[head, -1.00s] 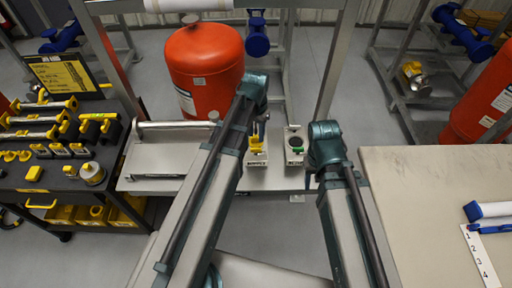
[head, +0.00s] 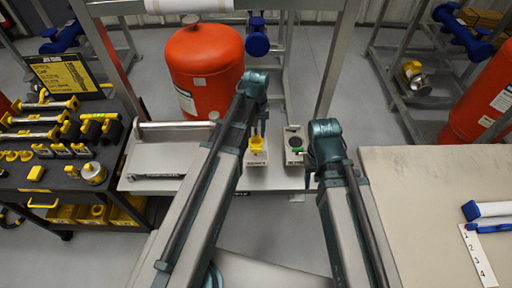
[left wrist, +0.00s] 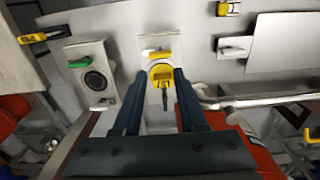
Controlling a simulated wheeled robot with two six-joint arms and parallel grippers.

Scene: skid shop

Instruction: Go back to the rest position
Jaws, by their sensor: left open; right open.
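My left gripper (head: 259,128) reaches in over the steel shelf near a yellow-handled fitting (head: 256,144) on a small plate. In the left wrist view, my left gripper (left wrist: 161,72) has its two dark fingers apart, with the yellow fitting (left wrist: 161,74) showing between and beyond the fingertips. I cannot tell whether they touch it. My right gripper (head: 309,180) points down between the shelf and the pale table; its fingers are mostly hidden behind the arm.
A plate with a green lever (head: 297,150) stands right of the yellow fitting; it also shows in the left wrist view (left wrist: 80,63). A red tank (head: 205,75) stands behind. A black tool cart (head: 60,180) is at left, a pale table (head: 430,200) at right.

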